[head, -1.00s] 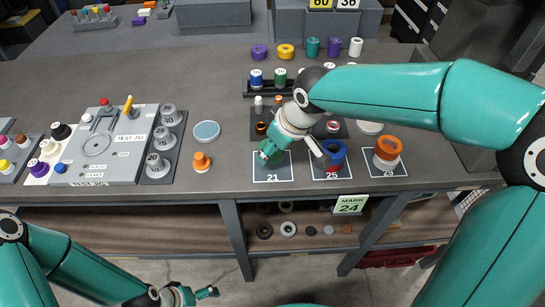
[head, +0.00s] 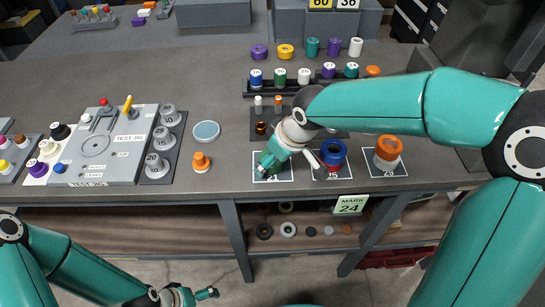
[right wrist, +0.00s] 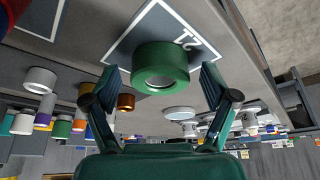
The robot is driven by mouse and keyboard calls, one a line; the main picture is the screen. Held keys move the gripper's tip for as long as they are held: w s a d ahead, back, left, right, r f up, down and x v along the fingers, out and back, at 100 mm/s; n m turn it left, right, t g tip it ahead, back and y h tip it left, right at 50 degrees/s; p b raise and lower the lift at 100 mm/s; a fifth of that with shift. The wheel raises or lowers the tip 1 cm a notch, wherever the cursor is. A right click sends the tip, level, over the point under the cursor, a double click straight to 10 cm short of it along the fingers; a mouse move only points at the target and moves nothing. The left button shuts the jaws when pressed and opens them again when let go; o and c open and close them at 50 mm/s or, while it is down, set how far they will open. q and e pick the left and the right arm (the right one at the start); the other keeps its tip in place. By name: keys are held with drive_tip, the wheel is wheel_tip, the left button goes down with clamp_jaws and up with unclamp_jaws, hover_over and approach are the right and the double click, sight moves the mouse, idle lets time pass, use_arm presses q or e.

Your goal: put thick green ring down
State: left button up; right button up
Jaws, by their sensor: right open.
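The thick green ring (right wrist: 160,68) rests on the dark square mat with a white outline (right wrist: 122,50), marked 21, in the right wrist view. My right gripper (right wrist: 160,80) is open, with one finger on each side of the ring and a visible gap to each. In the head view my right gripper (head: 290,163) is low over the mat marked 21 (head: 284,178) and hides most of the ring. My left gripper (head: 200,295) is in front of the bench at the bottom, away from the ring; its opening is unclear.
A blue ring on a red piece (head: 333,153) stands on the middle mat, close to my right finger. An orange ring (head: 388,148) stands on the right mat. A small orange piece (head: 201,162) and a pale blue disc (head: 206,131) lie left. A test jig (head: 95,150) stands further left.

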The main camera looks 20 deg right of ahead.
drive_tip(key=shift+s+r, duration=0.1)
drive_tip(key=shift+r, duration=0.4)
drive_tip(key=v, duration=1.1)
drive_tip(key=shift+s, duration=0.15)
